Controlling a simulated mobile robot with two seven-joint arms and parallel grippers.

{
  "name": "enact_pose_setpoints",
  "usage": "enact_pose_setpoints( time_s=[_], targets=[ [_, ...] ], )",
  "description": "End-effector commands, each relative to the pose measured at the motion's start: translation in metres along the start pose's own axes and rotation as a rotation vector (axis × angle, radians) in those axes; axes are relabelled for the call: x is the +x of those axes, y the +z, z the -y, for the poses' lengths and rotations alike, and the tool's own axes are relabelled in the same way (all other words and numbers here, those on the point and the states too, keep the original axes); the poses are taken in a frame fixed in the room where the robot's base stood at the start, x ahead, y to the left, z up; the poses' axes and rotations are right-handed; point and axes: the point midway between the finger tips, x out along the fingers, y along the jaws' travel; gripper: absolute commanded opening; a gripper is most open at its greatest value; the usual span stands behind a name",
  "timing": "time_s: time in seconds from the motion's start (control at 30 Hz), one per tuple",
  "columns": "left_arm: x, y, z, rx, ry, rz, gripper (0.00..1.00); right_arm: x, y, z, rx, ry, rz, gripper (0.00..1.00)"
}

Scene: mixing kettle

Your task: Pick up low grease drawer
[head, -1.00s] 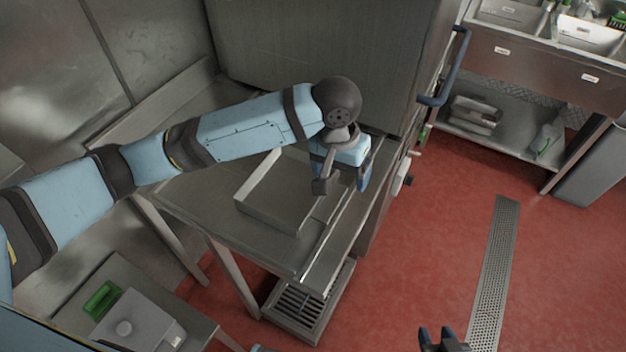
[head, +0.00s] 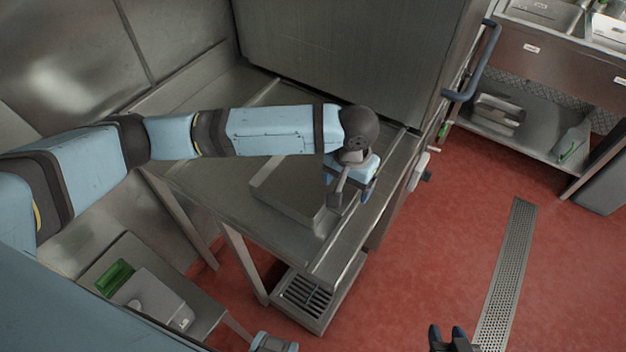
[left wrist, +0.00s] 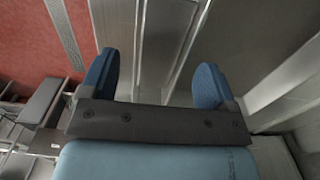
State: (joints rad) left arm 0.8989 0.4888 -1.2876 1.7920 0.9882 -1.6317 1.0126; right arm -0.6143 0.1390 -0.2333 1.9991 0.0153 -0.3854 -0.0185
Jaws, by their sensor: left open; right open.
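A shallow rectangular metal tray (head: 283,203), which looks like the low grease drawer, sits on the steel table (head: 222,190). My left arm hides its far part. My left gripper (head: 351,192) is open and empty, pointing down beside the tray's right end, near the table's right edge; I cannot tell whether it touches. In the left wrist view, the two blue fingers (left wrist: 154,75) are spread apart with bare metal surfaces beyond them. My right gripper (head: 449,336) is open and empty at the bottom edge of the head view, above the red floor.
A large steel appliance (head: 345,55) with a blue handle (head: 476,70) stands behind the table. A slatted metal tray (head: 306,296) lies low below the table's front. A side table with a green item (head: 115,277) is at lower left.

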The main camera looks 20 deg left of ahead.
Motion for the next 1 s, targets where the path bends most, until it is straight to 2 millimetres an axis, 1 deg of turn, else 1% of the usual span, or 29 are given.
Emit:
enact_pose_setpoints(
  time_s=[0.03, 0.1, 0.2, 0.3, 0.47, 0.5, 0.53, 0.57, 0.6, 0.67, 0.7, 0.77, 0.8, 1.0],
  targets=[
    [0.009, 0.001, 0.003, -0.001, -0.001, 0.001, 0.82, 0.000, -0.001, 0.000, 0.000, 0.000, 0.000, 0.43],
    [0.019, 0.002, 0.003, 0.000, -0.001, 0.000, 0.82, 0.000, 0.000, 0.000, 0.000, 0.000, -0.001, 0.43],
    [0.029, 0.002, 0.003, 0.000, -0.001, 0.000, 0.82, 0.000, 0.000, 0.001, 0.001, -0.001, -0.001, 0.43],
    [0.032, 0.002, 0.002, 0.001, 0.000, -0.001, 0.82, 0.000, 0.000, 0.001, 0.002, -0.001, -0.001, 0.43],
    [0.032, 0.002, 0.002, 0.001, 0.000, -0.002, 0.82, 0.000, 0.000, 0.002, 0.001, -0.002, 0.000, 0.43],
    [0.032, 0.002, 0.002, 0.001, 0.000, -0.001, 0.77, 0.000, 0.000, 0.002, 0.002, -0.002, 0.000, 0.43],
    [0.032, 0.002, 0.002, 0.001, 0.000, -0.001, 0.70, 0.000, 0.000, 0.002, 0.001, -0.002, 0.000, 0.43],
    [0.032, 0.002, 0.002, 0.001, 0.000, -0.001, 0.64, 0.001, 0.000, 0.002, 0.002, -0.002, 0.000, 0.43],
    [0.032, 0.002, 0.002, 0.001, 0.000, -0.001, 0.54, 0.001, 0.000, 0.002, 0.001, -0.002, 0.000, 0.43],
    [0.032, 0.002, 0.002, 0.001, 0.000, -0.001, 0.41, 0.001, 0.001, 0.002, 0.002, -0.002, 0.000, 0.43],
    [0.032, 0.002, 0.002, 0.001, 0.000, -0.001, 0.31, 0.001, 0.001, 0.002, 0.001, -0.002, 0.000, 0.43],
    [0.032, 0.002, 0.002, 0.000, 0.000, -0.001, 0.18, 0.001, 0.001, 0.002, 0.001, -0.002, 0.001, 0.43],
    [0.031, 0.001, 0.002, 0.000, 0.000, -0.002, 0.13, 0.001, 0.001, 0.002, 0.001, -0.002, 0.001, 0.43],
    [0.031, 0.001, 0.002, 0.000, 0.000, -0.002, 0.13, 0.001, 0.001, 0.002, 0.001, -0.002, 0.001, 0.43]
  ],
)
